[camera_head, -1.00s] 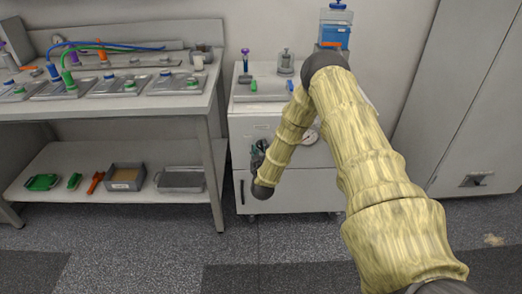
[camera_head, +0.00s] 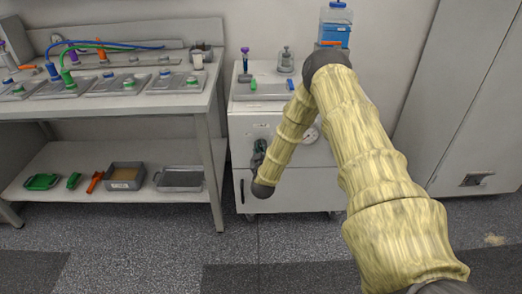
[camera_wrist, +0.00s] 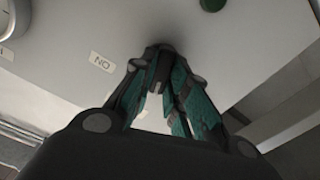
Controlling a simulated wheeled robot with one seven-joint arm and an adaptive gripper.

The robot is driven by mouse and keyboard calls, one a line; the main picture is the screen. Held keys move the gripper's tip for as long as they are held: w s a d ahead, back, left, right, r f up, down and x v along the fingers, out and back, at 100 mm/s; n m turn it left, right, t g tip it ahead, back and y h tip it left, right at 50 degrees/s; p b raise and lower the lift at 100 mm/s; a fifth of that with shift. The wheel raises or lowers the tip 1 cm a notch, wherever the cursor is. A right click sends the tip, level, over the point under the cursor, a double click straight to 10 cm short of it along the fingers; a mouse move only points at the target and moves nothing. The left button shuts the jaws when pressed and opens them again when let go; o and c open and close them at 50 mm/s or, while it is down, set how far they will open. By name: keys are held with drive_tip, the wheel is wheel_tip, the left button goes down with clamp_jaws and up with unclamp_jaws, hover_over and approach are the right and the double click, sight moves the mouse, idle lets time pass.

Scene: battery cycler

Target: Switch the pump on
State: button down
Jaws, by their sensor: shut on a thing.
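The pump appears to be the white cabinet (camera_head: 290,178), with a round gauge (camera_head: 310,135) on its front. In the wrist view the front panel (camera_wrist: 230,60) fills most of the picture, and an "ON" label (camera_wrist: 101,62) shows upside down. A dark switch knob (camera_wrist: 158,72) sticks out of the panel. My gripper (camera_wrist: 160,82) has its teal-padded fingers closed around the knob, which is mostly hidden between them. In the head view my gripper (camera_head: 258,153) is at the left part of the cabinet front, partly behind my arm.
A bottle with blue liquid (camera_head: 335,32) stands at the back of the cabinet. A workbench (camera_head: 205,100) with trays and tubes is left, a grey cabinet (camera_head: 470,100) right. The floor in front is clear.

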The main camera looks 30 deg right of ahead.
drive_tip(key=shift+s+d+m+b, duration=0.1)
drive_tip(key=shift+m+b, duration=0.9)
drive_tip(key=shift+m, duration=1.5)
drive_tip(key=shift+s+d+m+b, duration=0.1)
drive_tip(key=shift+m+b, duration=0.85)
drive_tip(key=shift+m, duration=1.55)
drive_tip(key=c, duration=1.4)
unclamp_jaws()
drive_tip(key=v, duration=1.2)
drive_tip(key=shift+w+f, duration=0.1)
